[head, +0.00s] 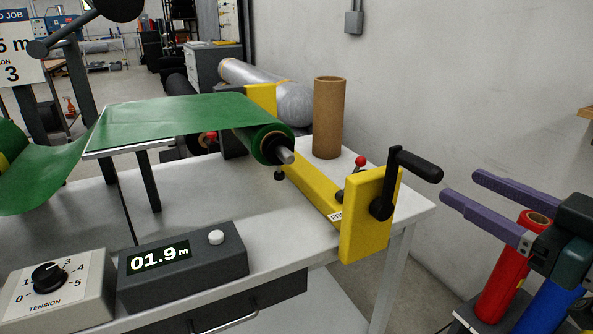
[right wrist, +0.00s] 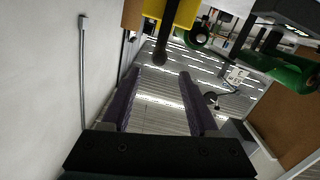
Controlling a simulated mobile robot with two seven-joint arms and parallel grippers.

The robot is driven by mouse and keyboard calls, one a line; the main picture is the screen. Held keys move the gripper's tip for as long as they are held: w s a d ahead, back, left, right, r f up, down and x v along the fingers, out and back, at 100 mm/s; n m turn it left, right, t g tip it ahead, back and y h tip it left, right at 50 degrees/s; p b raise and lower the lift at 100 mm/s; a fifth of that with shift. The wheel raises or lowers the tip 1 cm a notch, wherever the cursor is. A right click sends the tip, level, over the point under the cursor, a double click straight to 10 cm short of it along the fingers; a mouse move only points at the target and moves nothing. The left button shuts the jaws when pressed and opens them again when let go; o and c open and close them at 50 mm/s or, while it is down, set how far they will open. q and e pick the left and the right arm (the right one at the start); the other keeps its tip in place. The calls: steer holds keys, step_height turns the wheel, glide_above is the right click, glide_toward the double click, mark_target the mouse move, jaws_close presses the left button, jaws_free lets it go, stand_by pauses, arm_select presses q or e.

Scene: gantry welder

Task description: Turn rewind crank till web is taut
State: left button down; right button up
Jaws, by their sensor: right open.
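The rewind crank (head: 396,185) is black, with its arm pointing up and its handle (head: 415,165) sticking out to the right from a yellow bracket (head: 365,222) at the table's right end. The green web (head: 165,118) runs across a flat plate to the rewind roll (head: 268,140). At far left the web (head: 38,180) hangs in a sagging curve. My right gripper (head: 459,185) is open and empty, just right of the handle and apart from it. In the right wrist view the handle (right wrist: 160,54) shows ahead, between the line of my open fingers (right wrist: 158,74). My left gripper is not visible.
A tension dial box (head: 62,290) and a counter (head: 180,265) reading 01.9 m stand at the table's front. A cardboard tube (head: 328,118) stands behind the bracket. A red-knobbed lever (head: 360,163) is near the crank. Red (head: 510,270) and blue rolls stand below my right gripper.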

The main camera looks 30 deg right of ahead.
mark_target(398, 154)
steer(key=shift+w+d+f+t+b, duration=0.2)
steer(key=shift+w+f+t+b, duration=0.1)
steer(key=shift+f, duration=0.15)
steer(key=w, duration=0.9)
steer(key=shift+d+b, duration=0.15)
steer(key=shift+b, duration=0.15)
jaws_close()
stand_by(0.8)
